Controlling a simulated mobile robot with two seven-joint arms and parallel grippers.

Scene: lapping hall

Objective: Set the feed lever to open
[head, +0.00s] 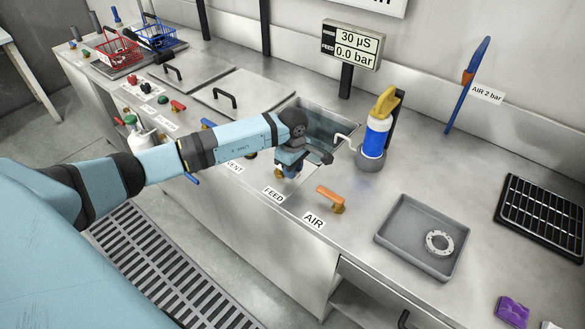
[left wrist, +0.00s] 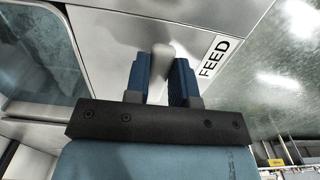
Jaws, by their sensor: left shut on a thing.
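My left gripper (head: 291,170) is at the front edge of the steel bench, just behind the FEED label (head: 273,195). In the left wrist view its two blue fingers (left wrist: 160,82) are shut on the pale grey feed lever (left wrist: 163,54), beside the FEED label (left wrist: 214,58). In the head view the gripper hides most of the lever, and a small brass part (head: 278,171) shows below it. I cannot tell the lever's exact angle. The display (head: 352,45) reads 30 µS and FEED 0.0 bar. My right gripper is out of view.
An orange-handled AIR lever (head: 330,194) stands right of the gripper. Behind are a sunken basin (head: 335,122) and a blue-and-yellow bottle (head: 377,135). A grey tray (head: 399,235) with a metal ring (head: 439,242) lies to the right. Several other levers line the front edge leftward.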

